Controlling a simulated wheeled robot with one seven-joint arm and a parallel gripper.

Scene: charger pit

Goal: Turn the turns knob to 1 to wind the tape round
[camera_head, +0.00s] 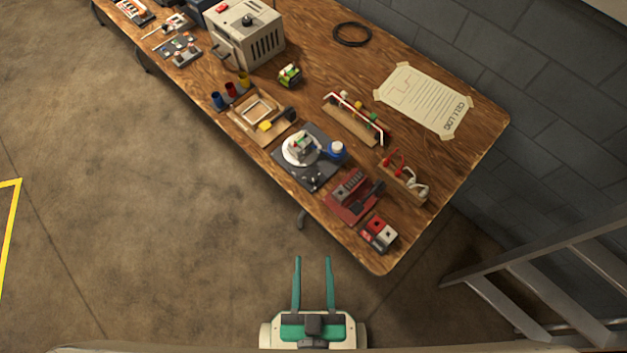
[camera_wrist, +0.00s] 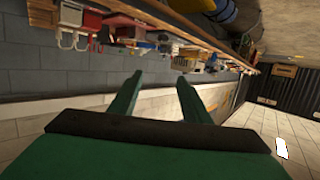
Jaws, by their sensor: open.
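The winding device with the dark base (camera_head: 296,168) lies near the front edge of the bench. It carries a white round plate (camera_head: 289,155) with a small green and white block on it, and a blue roll (camera_head: 337,150) at its right. Small knobs (camera_head: 314,180) show at its front corner; which is the turns knob and its setting are too small to tell. My gripper (camera_head: 314,260) is open and empty, off the front of the bench and apart from the device. Its green fingers also show in the wrist view (camera_wrist: 159,80).
The wooden bench (camera_head: 440,160) stands against a grey block wall. A red tool (camera_head: 345,207) and a red-and-white box (camera_head: 378,233) lie right of the device, with a wooden rack (camera_head: 352,125) behind it. A metal ladder (camera_head: 510,295) stands at right. Floor at left is clear.

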